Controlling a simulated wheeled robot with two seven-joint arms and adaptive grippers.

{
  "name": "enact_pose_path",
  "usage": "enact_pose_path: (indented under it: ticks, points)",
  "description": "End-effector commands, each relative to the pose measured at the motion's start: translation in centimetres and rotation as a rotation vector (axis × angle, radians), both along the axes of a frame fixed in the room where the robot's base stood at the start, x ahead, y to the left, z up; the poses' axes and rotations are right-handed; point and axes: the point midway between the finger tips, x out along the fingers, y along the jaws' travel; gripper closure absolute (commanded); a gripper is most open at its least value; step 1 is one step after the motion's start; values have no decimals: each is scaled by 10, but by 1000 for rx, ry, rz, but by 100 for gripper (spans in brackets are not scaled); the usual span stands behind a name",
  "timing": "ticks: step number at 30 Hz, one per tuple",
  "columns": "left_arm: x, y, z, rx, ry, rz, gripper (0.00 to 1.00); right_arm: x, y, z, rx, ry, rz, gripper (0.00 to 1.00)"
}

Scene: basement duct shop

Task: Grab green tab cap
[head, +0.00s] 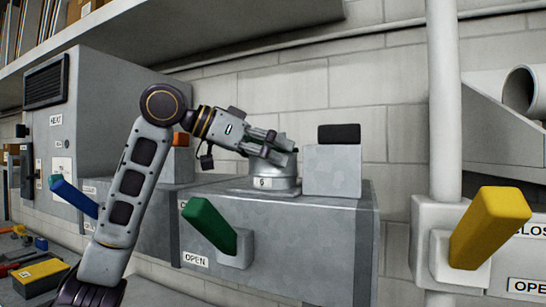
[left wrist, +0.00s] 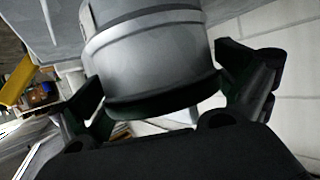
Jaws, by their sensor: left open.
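My left gripper (head: 280,150) is open over a short round grey fitting (head: 270,187) with a small label, on top of a grey duct box. In the left wrist view the grey cylinder (left wrist: 150,65) stands between the two open fingers (left wrist: 165,105), with a gap on each side. Its near end has a dark rim (left wrist: 150,108), faintly greenish; I cannot tell if this is the green tab cap. In the head view the gripper hides the fitting's top. A green lever (head: 208,224) sticks out of the box front, apart from the gripper. My right gripper is not in view.
A grey block with a black top (head: 339,134) stands just right of the fitting. A yellow lever (head: 490,226) and a vertical pipe (head: 443,100) are at the right. A blue lever (head: 74,196) is at the left. A shelf (head: 210,22) runs above.

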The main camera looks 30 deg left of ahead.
Motion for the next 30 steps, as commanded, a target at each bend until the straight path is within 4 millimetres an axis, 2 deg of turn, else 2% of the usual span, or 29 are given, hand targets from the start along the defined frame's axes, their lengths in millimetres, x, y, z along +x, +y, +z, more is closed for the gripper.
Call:
enact_pose_path:
  ticks: [1,9,20,30]
  points:
    - [0,0,0,0,0,0,0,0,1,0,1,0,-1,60]
    - [0,0,0,-1,-1,0,32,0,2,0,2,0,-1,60]
    - [0,0,2,-1,-1,0,32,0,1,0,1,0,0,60]
    - [0,0,20,-2,-1,-1,32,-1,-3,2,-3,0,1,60]
